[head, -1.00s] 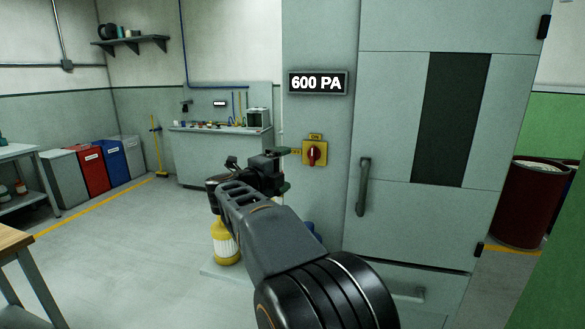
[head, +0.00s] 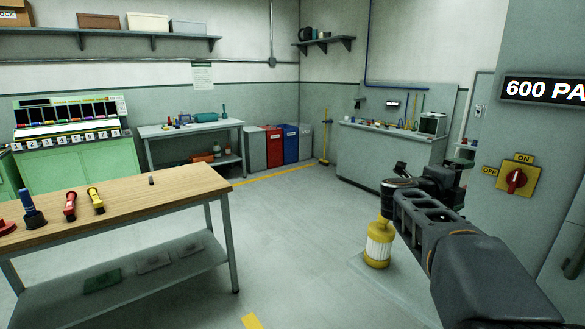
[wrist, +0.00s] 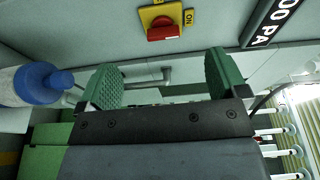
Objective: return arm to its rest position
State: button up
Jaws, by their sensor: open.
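My gripper (wrist: 163,78) shows in the wrist view with its two green ribbed fingers spread wide apart and nothing between them. In the head view my arm reaches in from the lower right, and the dark gripper end is in front of the grey cabinet, partly hidden by the wrist. A red rotary switch (head: 516,181) on a yellow plate is on the panel to the right of the gripper. It also shows in the wrist view (wrist: 164,28), beyond the fingers and apart from them. Its handle lines up with the ON label.
A sign (head: 545,90) reads 600 PA above the switch. A wooden-topped table (head: 150,200) with tools stands at left. Open floor lies between table and arm. A blue-capped container (wrist: 40,82) is near the gripper in the wrist view.

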jog(key=w+a+f+n+t+y, duration=0.4)
jog(key=w+a+n+t+y, duration=0.45)
jog(key=n, duration=0.45)
jog(key=s+a+f+n+y, duration=0.2)
jog(key=a+f+n+y, duration=0.4)
jog(key=a+n, duration=0.2)
jog(key=s+a+f+n+g+y+p, duration=0.2)
jog(key=s+a+f+n+g+y, duration=0.2)
jog(key=s+a+f+n+g, duration=0.25)
jog(key=s+a+f+n+g+p, duration=0.1)
jog(key=s+f+n, duration=0.1)
jog(key=s, duration=0.6)
jog(key=s+a+f+n+g+h+p, duration=0.1)
jog(key=s+f+n+g, duration=0.1)
jog(key=s, duration=0.7)
jog(key=shift+f+n+g, duration=0.3)
jog(key=shift+f+n, duration=0.25)
jog(key=shift+d, duration=0.1)
